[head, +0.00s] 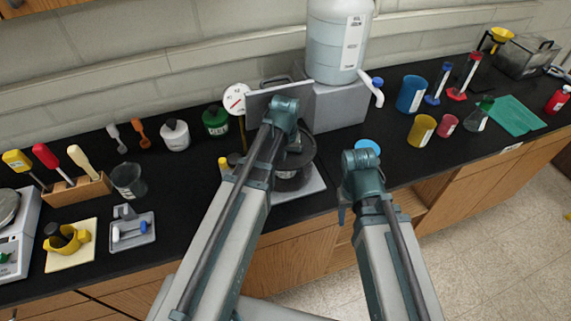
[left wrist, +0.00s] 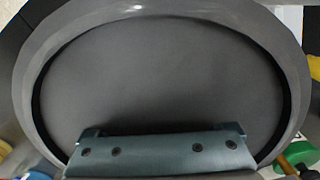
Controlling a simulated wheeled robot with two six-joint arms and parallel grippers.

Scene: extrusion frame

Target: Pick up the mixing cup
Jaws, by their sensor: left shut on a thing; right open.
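A grey translucent cup (head: 128,181) stands upright on the black bench at the left, clear of both grippers. I cannot tell for certain that it is the mixing cup. A dark round pot (head: 308,163) sits on a pale base at the centre, partly hidden by my left arm. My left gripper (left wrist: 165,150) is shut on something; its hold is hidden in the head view. A large dark round piece with a grey rim (left wrist: 160,70) fills the left wrist view, right against the jaw. My right gripper (head: 348,198) is open and empty at the bench's front edge.
A large spouted container (head: 336,45) stands on a grey block behind. Coloured cups, including a blue one (head: 411,94), stand at right.

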